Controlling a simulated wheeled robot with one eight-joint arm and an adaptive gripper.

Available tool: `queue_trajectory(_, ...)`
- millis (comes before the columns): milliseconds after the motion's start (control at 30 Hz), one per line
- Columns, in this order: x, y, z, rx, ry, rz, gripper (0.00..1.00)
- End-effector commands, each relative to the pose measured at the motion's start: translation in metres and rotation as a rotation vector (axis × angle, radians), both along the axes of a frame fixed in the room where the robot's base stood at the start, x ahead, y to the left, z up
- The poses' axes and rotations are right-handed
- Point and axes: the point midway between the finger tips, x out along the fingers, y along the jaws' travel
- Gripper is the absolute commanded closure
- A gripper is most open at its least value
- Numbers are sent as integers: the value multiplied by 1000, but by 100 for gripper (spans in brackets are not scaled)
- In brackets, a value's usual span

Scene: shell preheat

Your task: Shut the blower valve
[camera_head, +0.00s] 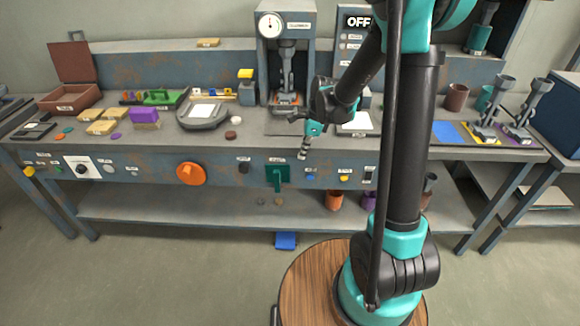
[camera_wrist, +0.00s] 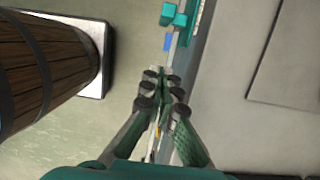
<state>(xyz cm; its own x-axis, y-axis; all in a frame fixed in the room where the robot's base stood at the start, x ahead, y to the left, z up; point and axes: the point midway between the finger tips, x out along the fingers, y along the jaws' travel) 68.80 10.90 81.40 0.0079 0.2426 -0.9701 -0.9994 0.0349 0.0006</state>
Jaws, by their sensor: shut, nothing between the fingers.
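A green lever-like handle (camera_head: 277,174) is on the front panel of the bench, just below its top edge. I cannot read a label that names it as the blower valve. An orange round knob (camera_head: 191,174) is on the same panel to its left. My gripper (camera_head: 303,154) is shut and empty, in front of the bench edge, up and to the right of the green handle. In the wrist view my gripper (camera_wrist: 163,78) has its fingertips together. A teal block-like part (camera_wrist: 173,16) shows beyond the fingertips, apart from them; it may be the green handle.
The bench top carries a gauge press (camera_head: 285,25), an "OFF" sign (camera_head: 358,21), a grey dish (camera_head: 204,113) and a purple block (camera_head: 145,115). Pots stand on the lower shelf (camera_head: 150,205). The floor in front is mostly clear.

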Motion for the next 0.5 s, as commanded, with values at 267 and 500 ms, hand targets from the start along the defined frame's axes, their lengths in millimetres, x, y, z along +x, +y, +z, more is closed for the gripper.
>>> queue_trajectory(267,1,9,-34,0,0,2,100)
queue_trajectory(500,1,18,-71,0,-1,2,100)
